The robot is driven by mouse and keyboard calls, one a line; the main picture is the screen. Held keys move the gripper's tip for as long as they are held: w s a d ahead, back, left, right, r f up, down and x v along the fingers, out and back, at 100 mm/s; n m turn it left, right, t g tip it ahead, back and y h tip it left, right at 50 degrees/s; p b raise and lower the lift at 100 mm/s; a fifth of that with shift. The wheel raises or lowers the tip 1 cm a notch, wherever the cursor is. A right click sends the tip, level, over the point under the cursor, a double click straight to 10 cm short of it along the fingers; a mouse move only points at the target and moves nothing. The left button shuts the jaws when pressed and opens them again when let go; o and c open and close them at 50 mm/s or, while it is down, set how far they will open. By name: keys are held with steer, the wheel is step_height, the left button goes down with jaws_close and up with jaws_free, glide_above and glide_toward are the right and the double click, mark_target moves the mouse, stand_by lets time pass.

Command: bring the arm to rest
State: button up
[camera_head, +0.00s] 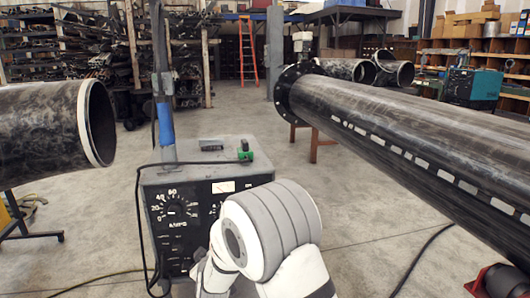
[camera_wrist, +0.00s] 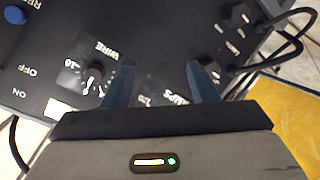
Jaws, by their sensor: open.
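The flanged pipe (camera_head: 420,135) runs from the middle back to the right edge in the head view. Its black flange (camera_head: 290,92) faces left. My arm's white and grey links fill the lower middle of the head view; my gripper is out of sight there. In the wrist view my gripper (camera_wrist: 162,85) shows two blue fingers set wide apart, with nothing between them. Beyond the fingers is a dark control panel (camera_wrist: 150,30) with dials and lettering. I cannot tell how far the fingertips are from it.
A grey welding machine (camera_head: 205,180) with dials stands just behind my arm, with cables beside it. An open pipe (camera_head: 50,125) is at left. Racks (camera_head: 75,50) and an orange ladder (camera_head: 248,50) stand at the back.

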steer(key=s+d+r+m+g+p, duration=0.2)
steer(key=s+d+r+p, duration=0.2)
steer(key=d+r, duration=0.25)
steer(key=s+d+r+m+g+h+p, duration=0.1)
steer(key=s+d+r+m+g+p, duration=0.2)
steer(key=d+r, duration=0.4)
steer(key=s+d+r+g+p, duration=0.1)
steer(key=s+d+r+p, duration=0.35)
steer(key=r, duration=0.35)
steer(key=s+d+r+m+g+h+p, duration=0.1)
steer(key=s+d+r+m+p, duration=0.1)
steer(key=s+d, duration=0.3)
steer(key=s+d+r+m+g+h+p, duration=0.1)
steer(key=s+d+r+p, duration=0.3)
steer(key=s, duration=0.5)
steer(key=s+d+r+m+g+h+p, duration=0.1)
steer(key=s+d+r+m+g+p, duration=0.2)
steer(key=s, duration=0.4)
steer(key=d+r, duration=0.1)
steer(key=d, duration=0.1)
steer(key=shift+s+d+r, duration=0.15)
steer(key=shift+d+r, duration=0.2)
steer(key=shift+d, duration=0.05)
